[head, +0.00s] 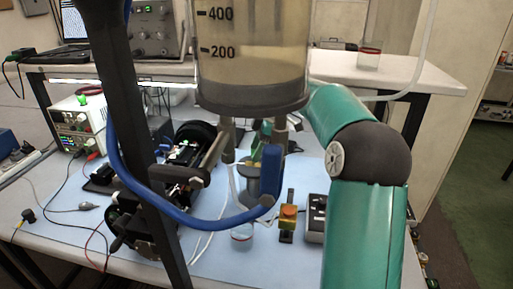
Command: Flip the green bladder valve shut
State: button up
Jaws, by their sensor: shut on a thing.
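My teal arm with its dark elbow (370,152) rises at the right, and its upper link passes behind the large clear cylinder (250,50). I cannot make out my gripper; the cylinder appears to hide the end of the arm. The cylinder holds a cloudy yellowish liquid, carries marks for 200 and 400, and has a dark base (252,97). Small green parts show below this base, partly hidden behind fittings and a blue handle-like piece (270,168). I cannot tell whether they are the bladder valve or how it is turned.
Black equipment (190,145) and a power supply (78,125) stand on the bench at left.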

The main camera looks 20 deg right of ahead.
jog(key=m, duration=0.2)
jog(key=m+t, duration=0.1)
jog(key=shift+s+d, duration=0.2)
jog(key=shift+s, duration=0.05)
jog(key=o, duration=1)
jog(key=shift+h, duration=0.3)
jog(key=v, duration=1.4)
jog(key=shift+s+f, duration=0.1)
jog(key=shift+s, duration=0.1)
